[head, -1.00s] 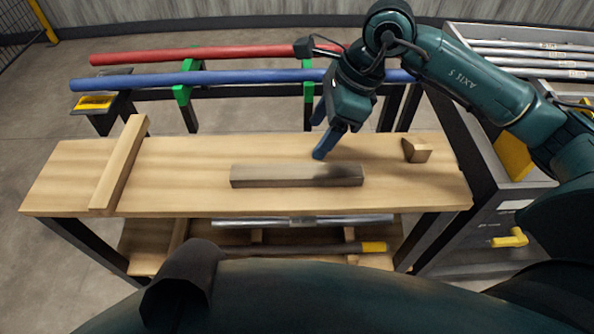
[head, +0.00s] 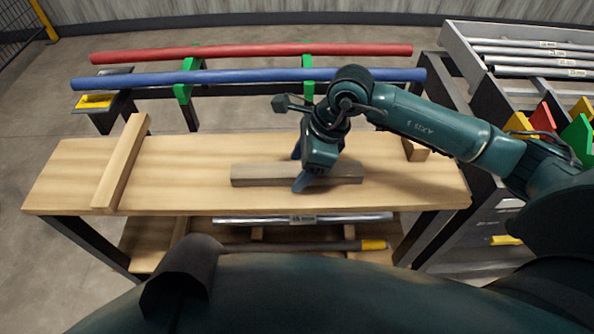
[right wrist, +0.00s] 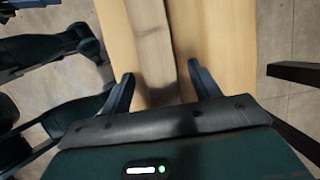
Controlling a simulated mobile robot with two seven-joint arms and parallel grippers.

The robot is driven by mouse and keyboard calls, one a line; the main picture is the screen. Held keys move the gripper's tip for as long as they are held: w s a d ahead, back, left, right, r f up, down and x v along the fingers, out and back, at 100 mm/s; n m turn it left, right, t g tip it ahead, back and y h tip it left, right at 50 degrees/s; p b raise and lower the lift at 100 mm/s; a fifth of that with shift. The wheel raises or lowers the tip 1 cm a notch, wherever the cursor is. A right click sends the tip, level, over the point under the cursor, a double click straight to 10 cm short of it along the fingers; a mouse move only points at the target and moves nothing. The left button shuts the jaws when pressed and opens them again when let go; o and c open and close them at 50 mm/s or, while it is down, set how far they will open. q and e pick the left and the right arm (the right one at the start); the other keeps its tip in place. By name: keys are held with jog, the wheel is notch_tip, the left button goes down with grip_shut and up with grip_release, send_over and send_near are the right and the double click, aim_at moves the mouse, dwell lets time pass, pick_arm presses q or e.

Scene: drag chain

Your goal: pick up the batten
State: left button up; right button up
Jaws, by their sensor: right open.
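The batten (head: 255,176), a short grey-brown wooden bar, lies flat across the middle of the wooden workbench (head: 200,195). My right gripper (head: 300,171) is over it, a little right of its middle, with one finger on the far side and one on the near side. In the right wrist view, the batten (right wrist: 153,40) runs between the two spread fingers of the right gripper (right wrist: 161,86). The jaws are open, with gaps beside the batten. The arm hides part of the batten in the head view. My left gripper is not in view.
A pale wooden strip (head: 123,158) lies across the bench's left end. A small wooden block (head: 416,151) sits at the right, partly hidden by my arm. Blue (head: 230,77) and red (head: 240,52) tubes run behind on green holders. The bench's left-centre is clear.

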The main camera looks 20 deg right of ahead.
jog(key=shift+c, duration=0.4)
jog(key=c, duration=1.1)
jog(key=shift+o, duration=0.2)
jog(key=shift+r, duration=0.15)
